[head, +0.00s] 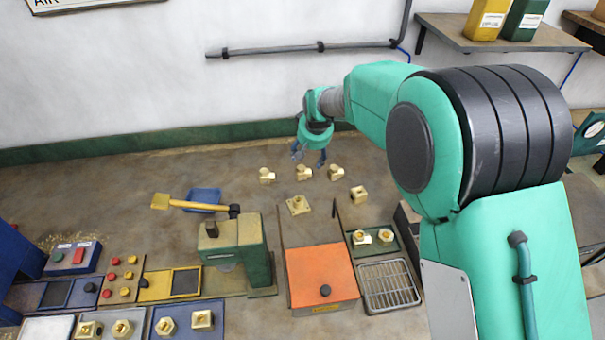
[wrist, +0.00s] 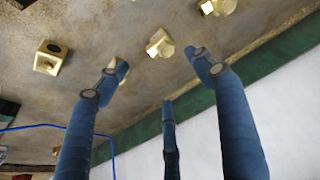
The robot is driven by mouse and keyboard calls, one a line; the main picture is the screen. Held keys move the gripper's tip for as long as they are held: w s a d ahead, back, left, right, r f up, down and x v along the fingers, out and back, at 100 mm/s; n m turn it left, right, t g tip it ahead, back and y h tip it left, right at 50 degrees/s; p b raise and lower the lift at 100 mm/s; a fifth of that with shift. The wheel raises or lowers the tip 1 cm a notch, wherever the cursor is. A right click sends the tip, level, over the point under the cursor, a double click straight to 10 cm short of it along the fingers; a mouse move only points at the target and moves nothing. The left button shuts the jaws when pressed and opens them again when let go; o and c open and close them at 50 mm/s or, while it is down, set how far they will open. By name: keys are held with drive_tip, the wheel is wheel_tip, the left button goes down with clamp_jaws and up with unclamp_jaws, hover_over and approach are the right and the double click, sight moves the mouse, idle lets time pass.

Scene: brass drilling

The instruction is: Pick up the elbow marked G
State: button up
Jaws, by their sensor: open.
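Several brass fittings lie on the bench below my gripper (head: 308,157). Three elbow-like pieces stand in a row: a left one (head: 267,175), a middle one (head: 304,173) and a right one (head: 335,173). No letter G is readable on any of them, so I cannot tell which is marked. My gripper is open and empty, above and behind the row. In the wrist view my gripper's fingers (wrist: 158,68) spread apart, with a brass fitting (wrist: 160,44) showing beyond and between the tips. Another fitting (wrist: 218,6) is cut by the top edge.
A square brass block with a hole (wrist: 50,57) lies apart; a square flanged piece (head: 299,205) lies in front of the row. A green press (head: 238,250), an orange box (head: 322,275) and a green tray (head: 355,252) stand nearer. The wall is close behind.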

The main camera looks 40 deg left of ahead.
sight(304, 168)
drive_tip(key=b+x, duration=0.1)
drive_tip(key=x, duration=0.7)
drive_tip(key=shift+f, duration=0.2)
drive_tip(key=shift+f, duration=0.1)
drive_tip(key=b+x, duration=0.1)
drive_tip(key=x, duration=0.2)
drive_tip(key=shift+s+a+f+b, duration=0.1)
drive_tip(key=shift+s+f+b, duration=0.05)
drive_tip(key=shift+f+b, duration=0.15)
drive_tip(key=shift+w+a+f, duration=0.25)
drive_tip(key=shift+a+f, duration=0.05)
drive_tip(key=shift+f, duration=0.35)
clamp_jaws()
